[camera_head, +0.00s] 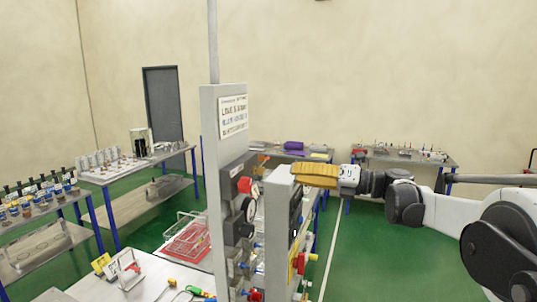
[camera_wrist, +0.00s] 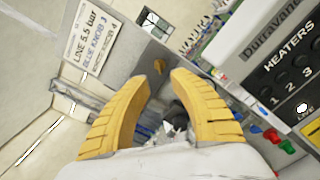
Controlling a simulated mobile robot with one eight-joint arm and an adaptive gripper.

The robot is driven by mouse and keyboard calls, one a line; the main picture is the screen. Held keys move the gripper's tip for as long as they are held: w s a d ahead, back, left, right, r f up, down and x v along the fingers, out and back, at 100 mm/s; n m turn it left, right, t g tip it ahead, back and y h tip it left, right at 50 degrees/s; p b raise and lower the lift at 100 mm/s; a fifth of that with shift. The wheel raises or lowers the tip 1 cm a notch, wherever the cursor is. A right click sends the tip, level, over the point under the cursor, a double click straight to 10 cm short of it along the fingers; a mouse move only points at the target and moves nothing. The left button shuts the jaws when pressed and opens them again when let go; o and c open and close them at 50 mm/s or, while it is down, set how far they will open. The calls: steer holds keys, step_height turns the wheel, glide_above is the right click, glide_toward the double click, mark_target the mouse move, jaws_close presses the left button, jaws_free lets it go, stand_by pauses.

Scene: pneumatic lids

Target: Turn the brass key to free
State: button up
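A small brass-coloured piece, likely the brass key (camera_wrist: 158,66), shows on a grey panel face in the wrist view, just beyond my fingertips. Its shape and turn angle are too small to read. In the head view I cannot pick it out with certainty. My gripper (camera_wrist: 160,77) has two yellow ribbed fingers, apart, with nothing between them. In the head view my gripper (camera_head: 294,171) comes from the right, its fingers near the top of the grey panel post, and they look closed up edge-on there.
A grey post (camera_head: 224,130) carries a printed sign (camera_head: 234,115), a red button (camera_head: 244,185) and dark dials. A second panel (camera_head: 279,200) stands close on its right. In the wrist view a "HEATERS" panel (camera_wrist: 285,70) is at right. Green floor is open at right.

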mark_target(262, 168)
steer(key=p+x, duration=0.1)
steer(key=x, duration=0.9)
steer(key=shift+a+f+p, duration=0.1)
steer(key=shift+a+p, duration=0.25)
steer(key=shift+p, duration=0.05)
steer(key=shift+s, duration=0.1)
jaws_close()
